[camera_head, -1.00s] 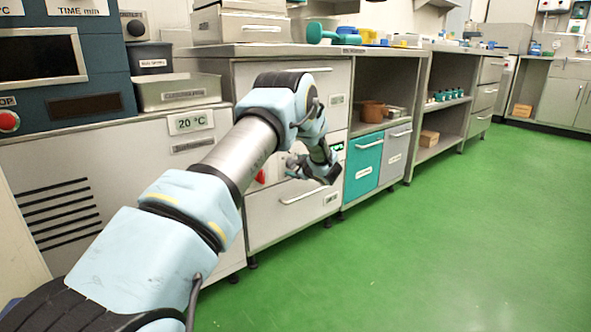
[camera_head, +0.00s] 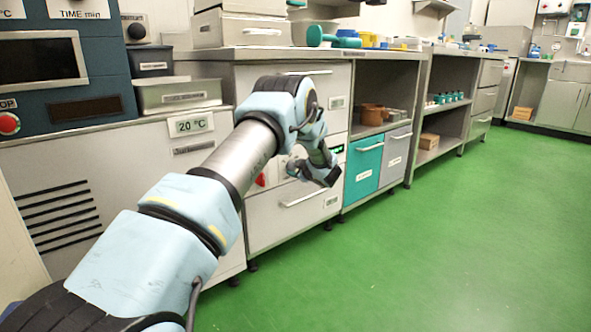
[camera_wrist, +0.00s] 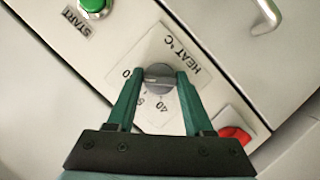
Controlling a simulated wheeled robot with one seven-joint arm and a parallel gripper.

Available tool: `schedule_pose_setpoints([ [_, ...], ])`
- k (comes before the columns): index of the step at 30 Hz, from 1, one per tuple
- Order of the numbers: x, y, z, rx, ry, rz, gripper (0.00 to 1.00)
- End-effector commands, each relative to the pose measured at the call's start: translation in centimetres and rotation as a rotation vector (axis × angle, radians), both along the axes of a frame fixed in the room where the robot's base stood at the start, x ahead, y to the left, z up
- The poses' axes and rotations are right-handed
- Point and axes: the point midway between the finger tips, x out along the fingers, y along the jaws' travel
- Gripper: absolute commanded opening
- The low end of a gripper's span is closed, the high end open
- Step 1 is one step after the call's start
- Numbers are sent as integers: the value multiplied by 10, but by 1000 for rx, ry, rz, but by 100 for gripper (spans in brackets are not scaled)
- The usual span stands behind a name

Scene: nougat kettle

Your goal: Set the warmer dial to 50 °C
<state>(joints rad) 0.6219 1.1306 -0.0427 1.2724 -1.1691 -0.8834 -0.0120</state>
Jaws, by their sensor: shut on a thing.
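The warmer dial (camera_wrist: 158,76) is a dark grey round knob on a white plate (camera_wrist: 166,48) marked "HEAT °C", with numbers around it. A 40 and a 0 can be read; other marks are partly covered, and the knob's exact setting cannot be told. My gripper (camera_wrist: 155,78) has its green fingers on both sides of the knob, shut on it.
In the wrist view a red switch (camera_wrist: 236,137) lies right of the fingers, a green START button (camera_wrist: 93,6) at upper left and a drawer handle (camera_wrist: 268,14) at upper right. The green floor (camera_head: 440,240) is clear.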

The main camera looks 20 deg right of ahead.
Motion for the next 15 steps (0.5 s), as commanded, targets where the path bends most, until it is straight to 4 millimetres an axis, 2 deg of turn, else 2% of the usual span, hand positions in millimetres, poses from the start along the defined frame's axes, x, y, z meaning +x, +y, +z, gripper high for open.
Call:
schedule_pose_setpoints([
  [8,-1,0,-2,-11,-4,0,0],
  [15,-1,1,-4,-98,-45,0,0],
])
